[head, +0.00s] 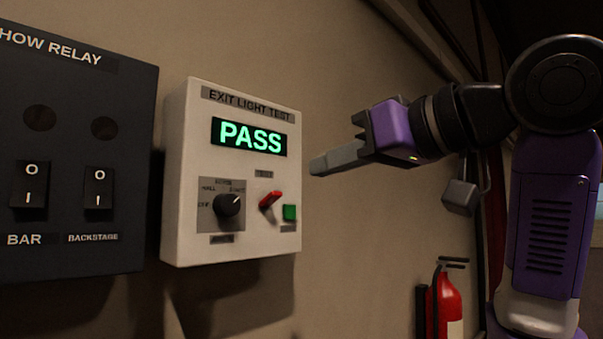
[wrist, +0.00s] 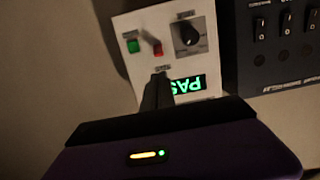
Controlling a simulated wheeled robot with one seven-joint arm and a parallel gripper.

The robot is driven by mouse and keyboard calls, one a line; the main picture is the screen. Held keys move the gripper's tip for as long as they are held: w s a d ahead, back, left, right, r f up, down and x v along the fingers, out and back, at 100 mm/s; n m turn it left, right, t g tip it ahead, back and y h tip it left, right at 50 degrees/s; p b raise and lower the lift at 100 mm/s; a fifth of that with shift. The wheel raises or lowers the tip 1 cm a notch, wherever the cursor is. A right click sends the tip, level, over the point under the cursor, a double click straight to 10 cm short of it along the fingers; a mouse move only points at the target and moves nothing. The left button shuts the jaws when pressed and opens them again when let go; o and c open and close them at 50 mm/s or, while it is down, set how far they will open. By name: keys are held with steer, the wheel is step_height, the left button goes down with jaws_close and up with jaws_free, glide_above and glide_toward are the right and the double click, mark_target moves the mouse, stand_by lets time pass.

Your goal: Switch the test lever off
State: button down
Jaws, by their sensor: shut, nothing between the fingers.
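The exit light test box (head: 181,185) is white and fixed to the wall, with a lit green PASS display (head: 249,137). The lever also shows in the wrist view (wrist: 157,48), where the box appears upside down. A green square button (head: 289,212) is just right of the lever, and a black rotary knob (head: 227,204) is to its left. My gripper (head: 314,167) is shut and empty, right of the box and apart from the lever. It also shows in the wrist view (wrist: 157,78).
A dark relay panel (head: 70,150) with rocker switches labelled BAR and BACKSTAGE is on the wall left of the box. A red fire extinguisher (head: 446,305) is low on the right. The wall between the box and the extinguisher is bare.

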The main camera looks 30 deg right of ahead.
steer(key=p, duration=0.3)
glide_toward(265, 188)
steer(key=x, duration=0.5)
steer(key=shift+w, duration=0.15)
